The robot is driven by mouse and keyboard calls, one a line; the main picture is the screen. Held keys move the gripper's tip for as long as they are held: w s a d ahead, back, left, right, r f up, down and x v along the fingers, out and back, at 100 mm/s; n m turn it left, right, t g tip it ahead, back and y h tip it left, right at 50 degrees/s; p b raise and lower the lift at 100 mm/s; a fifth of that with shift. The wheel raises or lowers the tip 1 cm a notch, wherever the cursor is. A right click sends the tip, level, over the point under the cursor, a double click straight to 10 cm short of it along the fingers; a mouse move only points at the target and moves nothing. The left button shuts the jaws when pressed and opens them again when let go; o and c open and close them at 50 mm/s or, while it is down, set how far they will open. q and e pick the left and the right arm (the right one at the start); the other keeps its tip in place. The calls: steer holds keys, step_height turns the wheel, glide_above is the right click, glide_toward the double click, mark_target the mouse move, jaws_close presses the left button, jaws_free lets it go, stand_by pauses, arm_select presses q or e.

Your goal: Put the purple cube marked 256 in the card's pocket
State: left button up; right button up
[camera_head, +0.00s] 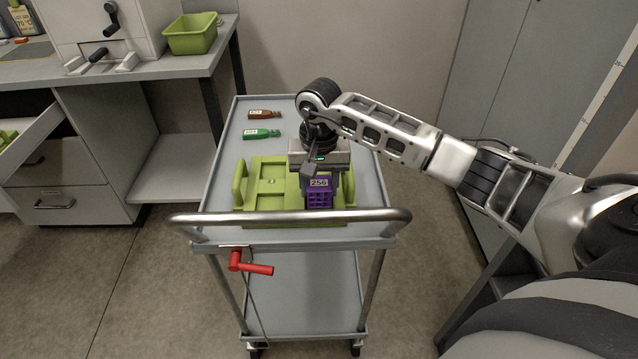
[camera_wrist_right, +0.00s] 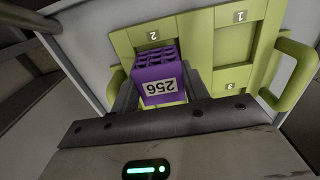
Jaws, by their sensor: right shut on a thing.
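The purple cube (camera_head: 319,194) has an open lattice and a white label reading 256. It is between the fingers of my right gripper (camera_head: 318,178), which is shut on it above the right part of the green tray (camera_head: 266,193). In the right wrist view the cube (camera_wrist_right: 158,84) overlaps the tray (camera_wrist_right: 202,28) beside the label 2. Labels 1 and 3 also show there. I cannot tell whether the cube touches the tray, and what lies under it is hidden. No separate card can be made out. My left gripper is not in view.
The tray, with raised handles, lies on a grey cart (camera_head: 228,150) behind its front push bar (camera_head: 290,217). A brown labelled item (camera_head: 265,114) and a green labelled item (camera_head: 262,134) lie farther back. A green bin (camera_head: 190,35) stands on the left bench.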

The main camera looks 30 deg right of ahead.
mark_target(319, 183)
steer(key=shift+f+b, duration=0.85)
steer(key=shift+f, duration=0.05)
stand_by(0.5)
steer(key=o, duration=1.5)
steer(key=shift+c, duration=0.2)
steer(key=shift+r, duration=0.1)
steer(key=shift+r+p, duration=1.6)
steer(key=shift+r, duration=0.9)
